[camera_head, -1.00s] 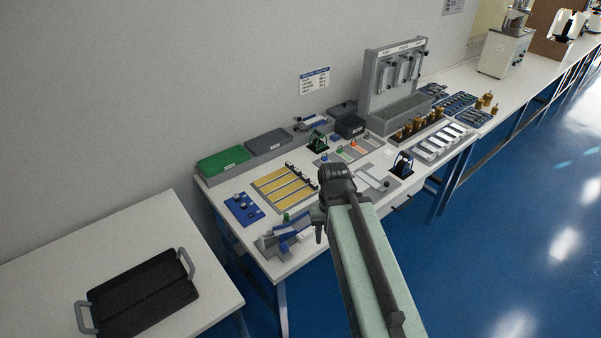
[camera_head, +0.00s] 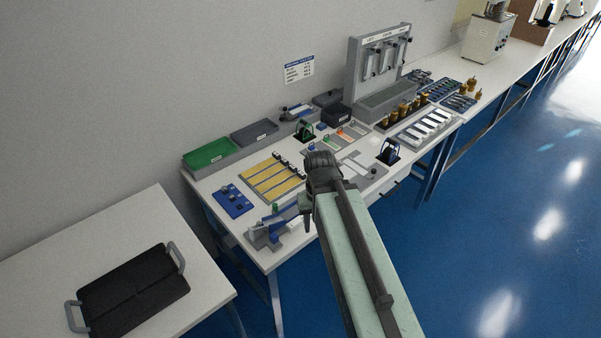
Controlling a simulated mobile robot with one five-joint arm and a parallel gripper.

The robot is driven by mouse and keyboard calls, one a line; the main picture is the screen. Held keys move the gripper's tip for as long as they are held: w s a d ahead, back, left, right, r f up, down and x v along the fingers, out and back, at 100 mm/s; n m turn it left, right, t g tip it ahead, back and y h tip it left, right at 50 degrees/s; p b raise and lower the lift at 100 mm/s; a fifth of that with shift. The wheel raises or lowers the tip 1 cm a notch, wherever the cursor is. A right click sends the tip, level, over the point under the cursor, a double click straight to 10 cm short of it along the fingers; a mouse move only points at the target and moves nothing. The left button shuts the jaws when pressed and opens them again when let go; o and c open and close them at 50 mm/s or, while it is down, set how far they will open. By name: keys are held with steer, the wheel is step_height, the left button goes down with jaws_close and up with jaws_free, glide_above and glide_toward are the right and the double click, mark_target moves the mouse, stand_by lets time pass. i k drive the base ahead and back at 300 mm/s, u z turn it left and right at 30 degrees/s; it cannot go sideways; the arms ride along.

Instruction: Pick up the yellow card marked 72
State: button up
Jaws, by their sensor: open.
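Several long yellow strips (camera_head: 272,182) lie side by side in a grey holder on the workbench, with small dark and white pieces at their right ends. They are the only clearly yellow flat pieces I see. No marking 72 is readable, so I cannot tell which thing is the card. My gripper (camera_head: 306,224) is open and hangs from the dark wrist over the bench's front part, right of and nearer than the strips. It is small and seen from behind my arm. No held thing shows. My arm hides part of the bench front.
A blue tool (camera_head: 270,232) stands close left of my gripper. A blue board (camera_head: 232,201), a green tray (camera_head: 209,155) and a grey rack (camera_head: 376,62) share the workbench (camera_head: 208,191). A black tray (camera_head: 135,290) lies on the left table. Blue floor is open at right.

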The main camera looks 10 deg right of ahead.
mark_target(272, 195)
steer(key=u, duration=3.9)
steer(key=k, duration=1.65)
steer(key=z, duration=1.7)
steer(key=i, duration=0.85)
steer(key=z, duration=0.05)
